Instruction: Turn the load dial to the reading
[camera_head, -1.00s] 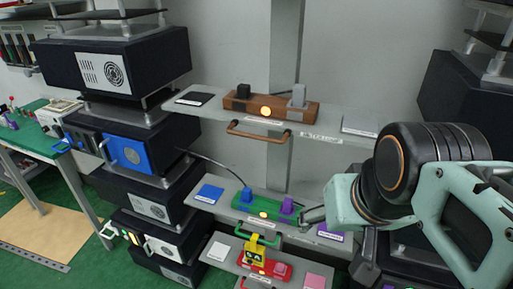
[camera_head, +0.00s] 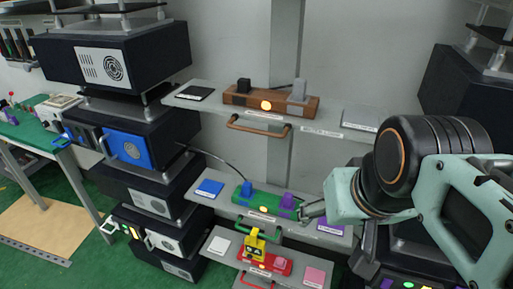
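No dial with a readable scale can be made out, and I cannot tell which part is the load dial. A green fixture (camera_head: 262,199) on the middle shelf carries a blue block (camera_head: 246,190), a purple block (camera_head: 286,201) and an orange light (camera_head: 263,209). A brown fixture (camera_head: 255,101) on the upper shelf has a black block, a grey block and an orange light.
A red fixture (camera_head: 278,264) with a yellow part (camera_head: 255,245) stands on the lower shelf. The shelves have front handles, such as the brown one (camera_head: 258,130). Dark cabinets (camera_head: 115,60) stack at left. A green-topped table (camera_head: 25,135) stands farther left.

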